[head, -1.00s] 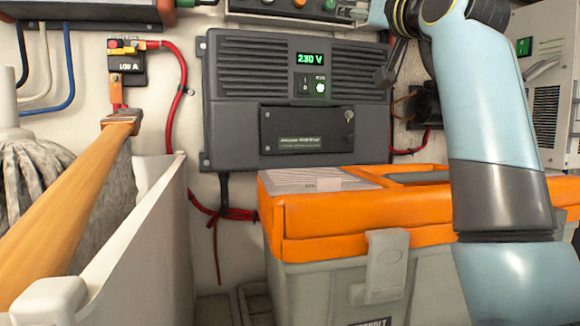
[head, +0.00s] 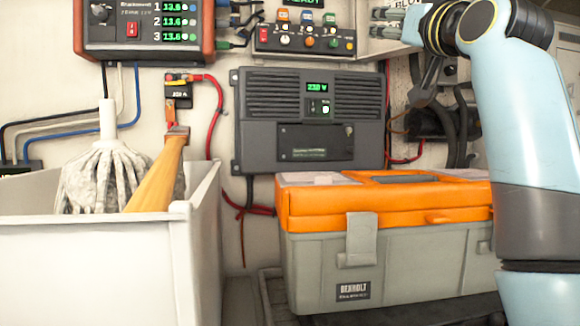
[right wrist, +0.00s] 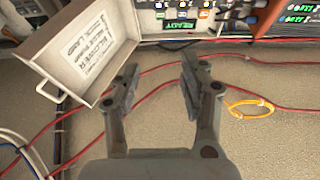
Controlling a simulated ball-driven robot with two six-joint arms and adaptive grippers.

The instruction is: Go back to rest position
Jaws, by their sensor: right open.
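The wall and a red cable lie behind the gap. My left gripper is in neither view.
An orange-lidded toolbox (head: 400,262) stands below a dark power unit (head: 262,140). A white bin (head: 100,265) holds a mop (head: 105,175) and a wooden handle (head: 160,175). A switch panel (head: 303,38) and an open white cover (right wrist: 85,50) are near the gripper.

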